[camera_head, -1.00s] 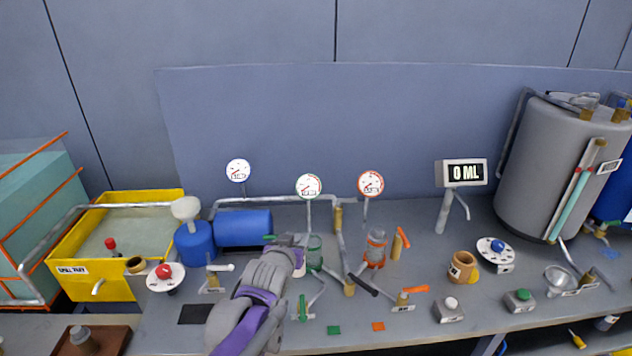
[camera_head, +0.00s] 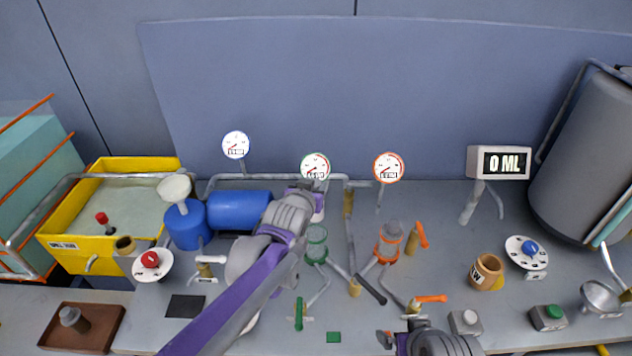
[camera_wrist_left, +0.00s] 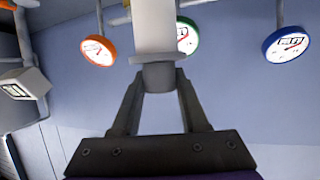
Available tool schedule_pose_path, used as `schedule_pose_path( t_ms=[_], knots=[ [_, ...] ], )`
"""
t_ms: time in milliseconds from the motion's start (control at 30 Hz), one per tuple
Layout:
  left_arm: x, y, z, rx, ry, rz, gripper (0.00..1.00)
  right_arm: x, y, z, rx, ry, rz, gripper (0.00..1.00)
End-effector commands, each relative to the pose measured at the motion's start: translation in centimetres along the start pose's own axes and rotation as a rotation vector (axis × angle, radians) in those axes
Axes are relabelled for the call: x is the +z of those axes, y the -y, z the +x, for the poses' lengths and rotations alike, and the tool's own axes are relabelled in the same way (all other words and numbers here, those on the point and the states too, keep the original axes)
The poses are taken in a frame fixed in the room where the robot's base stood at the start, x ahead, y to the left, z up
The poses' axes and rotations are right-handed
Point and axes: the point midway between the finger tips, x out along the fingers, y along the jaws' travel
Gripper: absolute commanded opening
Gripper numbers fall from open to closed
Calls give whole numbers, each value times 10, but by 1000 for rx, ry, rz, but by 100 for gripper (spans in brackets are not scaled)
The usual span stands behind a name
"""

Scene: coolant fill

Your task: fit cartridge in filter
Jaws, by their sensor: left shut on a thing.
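My left gripper (camera_head: 308,190) is shut on a pale cartridge (camera_head: 318,208), which shows past its fingers, just above and behind the green filter housing (camera_head: 316,243) in the head view. In the left wrist view the cartridge (camera_wrist_left: 155,28) is a white cylinder with a grey end (camera_wrist_left: 158,76) between the fingers. The cartridge looks apart from the green housing, though the exact gap is hard to judge. An orange filter housing (camera_head: 388,243) stands to the right. My right gripper (camera_head: 400,338) is at the bottom edge, partly cut off; its jaws are unclear.
A blue tank (camera_head: 240,210) lies behind my left arm. Pipes, an orange-handled valve (camera_head: 431,299) and a green-handled valve (camera_head: 299,314) crowd the bench around the housings. Gauges (camera_head: 315,167) stand behind. A brown cup (camera_head: 486,269) sits at right.

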Motion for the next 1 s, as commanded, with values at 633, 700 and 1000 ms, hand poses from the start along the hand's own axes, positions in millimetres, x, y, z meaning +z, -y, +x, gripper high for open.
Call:
schedule_pose_path(
  t_ms=[633, 700, 1000],
  knots=[
    [36, 0, 14, -1, 2, -1, 0, 27, 0, 18, 0, 28, 0, 100],
    [42, 0, 16, -1, 2, -1, 0, 32, 0, 21, 0, 32, 0, 100],
    [53, 0, 22, -1, -1, 0, 0, 40, 0, 27, 0, 40, 0, 100]
  ],
)
